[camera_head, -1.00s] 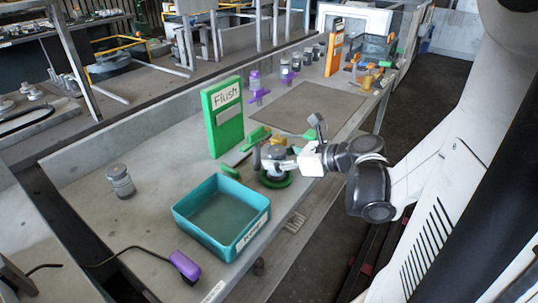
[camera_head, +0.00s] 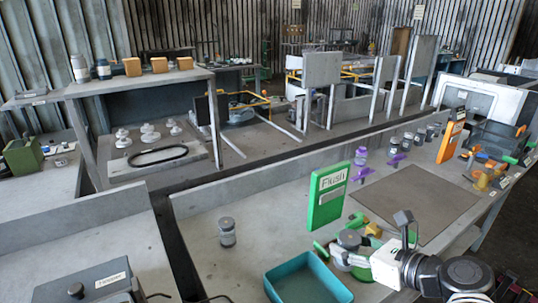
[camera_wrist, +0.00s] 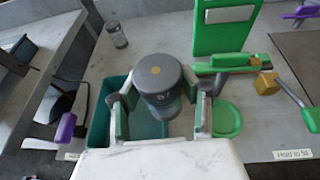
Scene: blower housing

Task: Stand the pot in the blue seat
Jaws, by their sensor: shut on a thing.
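My gripper (camera_wrist: 160,112) is shut on a pot (camera_wrist: 158,74) with a dark grey lid and a clear body, held between the two fingers in the wrist view. In the head view my gripper (camera_head: 349,258) and the pot's grey lid (camera_head: 349,238) are near the teal tray and the green panel, partly hidden by each other. An empty green round disc (camera_wrist: 227,119) lies right of the pot in the wrist view. Another grey-lidded pot (camera_head: 227,232) stands alone on the bench at left. I cannot make out a blue seat for certain.
A teal tray (camera_head: 272,290) stands at the bench front, beneath and left of my gripper. A green "Flush" panel (camera_head: 328,194) stands behind. Purple holders (camera_head: 362,174) with pots are farther back, beside a brown mat (camera_head: 425,205). Bare bench lies left of the panel.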

